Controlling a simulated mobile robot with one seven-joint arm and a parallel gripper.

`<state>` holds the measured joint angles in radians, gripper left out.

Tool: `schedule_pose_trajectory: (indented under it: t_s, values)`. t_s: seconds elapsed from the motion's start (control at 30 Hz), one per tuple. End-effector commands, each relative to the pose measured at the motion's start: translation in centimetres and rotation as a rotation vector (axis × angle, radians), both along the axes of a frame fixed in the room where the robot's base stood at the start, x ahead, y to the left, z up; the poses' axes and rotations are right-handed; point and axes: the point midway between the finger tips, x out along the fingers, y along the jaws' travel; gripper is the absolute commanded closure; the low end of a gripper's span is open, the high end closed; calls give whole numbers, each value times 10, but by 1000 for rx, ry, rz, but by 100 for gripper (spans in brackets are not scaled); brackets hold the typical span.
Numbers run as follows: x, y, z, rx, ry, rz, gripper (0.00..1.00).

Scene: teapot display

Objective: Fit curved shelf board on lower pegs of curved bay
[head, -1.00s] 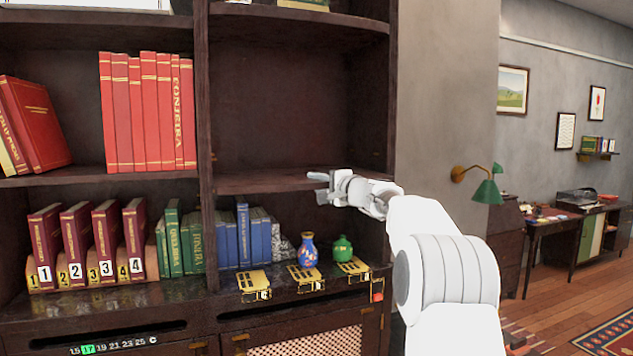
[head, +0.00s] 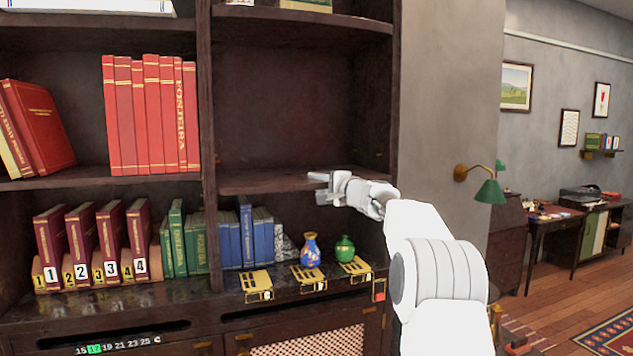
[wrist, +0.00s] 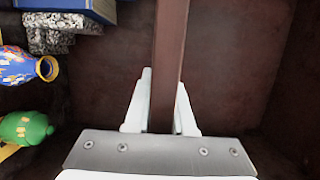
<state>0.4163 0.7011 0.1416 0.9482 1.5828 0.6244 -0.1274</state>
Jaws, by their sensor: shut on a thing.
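The dark brown curved shelf board (head: 265,182) lies roughly level inside the right-hand bay, above the blue books and the vases. In the wrist view the board (wrist: 171,55) shows edge-on as a narrow brown strip. My gripper (head: 322,185) is at the board's front edge, right of its middle. In the wrist view my gripper's pale fingers (wrist: 162,105) are shut on the board, one on each side. The lower pegs under the board are hidden, so I cannot tell whether it rests on them.
A blue patterned vase (head: 310,252) and a green pot (head: 345,249) stand below the board. Blue books (head: 250,235) stand left of them. A dark upright (head: 207,130) separates this bay from the left bay. The space above the board is empty.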

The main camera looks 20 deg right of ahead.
Motion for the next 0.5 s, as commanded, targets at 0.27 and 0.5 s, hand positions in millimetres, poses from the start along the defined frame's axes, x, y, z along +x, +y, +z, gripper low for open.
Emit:
schedule_pose_trajectory:
  t_s: [0.27, 0.5]
  values:
    - [6, 1, 6, 1, -7, 2, 100]
    - [11, 2, 6, 0, -7, 2, 100]
